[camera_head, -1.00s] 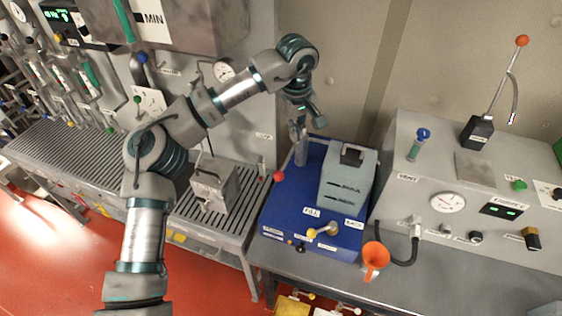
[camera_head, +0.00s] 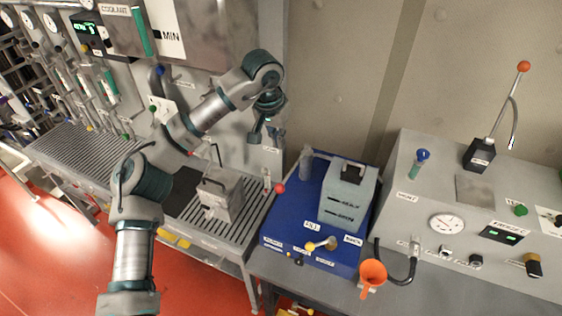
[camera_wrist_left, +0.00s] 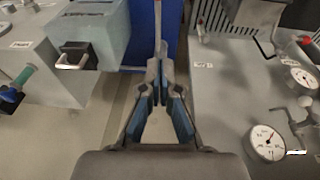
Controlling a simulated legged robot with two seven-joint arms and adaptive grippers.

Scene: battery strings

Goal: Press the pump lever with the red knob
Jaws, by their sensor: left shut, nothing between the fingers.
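A lever with an orange-red knob (camera_head: 523,67) stands tilted on a black base (camera_head: 480,154) on top of the grey panel unit at the right. Its base label is too small to read. A smaller red knob (camera_head: 279,188) sits at the left edge of the blue box. My left gripper (camera_head: 266,138) hangs in front of the back wall, above and left of the blue box, far from the tall lever. Its fingers (camera_wrist_left: 158,50) are closed together in the left wrist view, with nothing between them. My right gripper is out of view.
An orange funnel (camera_head: 372,273) stands at the table's front. A grey box (camera_head: 220,194) sits on the slatted bench (camera_head: 86,150).

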